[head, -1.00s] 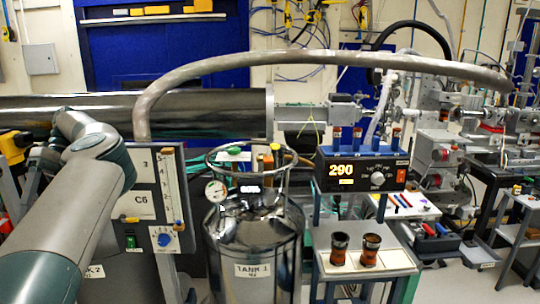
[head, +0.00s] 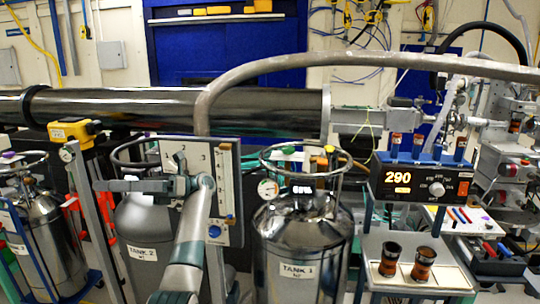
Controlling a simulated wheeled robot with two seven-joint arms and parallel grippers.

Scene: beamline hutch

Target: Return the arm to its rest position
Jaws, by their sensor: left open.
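My left arm (head: 193,230) rises from the bottom of the head view, grey and teal, and bends at a joint in front of the panel. My left gripper (head: 108,185) points left from that bend, in front of the tank labelled TANK 2 (head: 140,225). It is open, and I see nothing held in it. My right arm and gripper are not in view.
A panel with a scale and blue knob (head: 228,190) stands close behind my left arm. The shiny TANK 1 (head: 300,240) is to its right. A controller reading 290 (head: 420,182) stands above a shelf with two dark cups (head: 423,265). Another tank (head: 45,235) stands far left.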

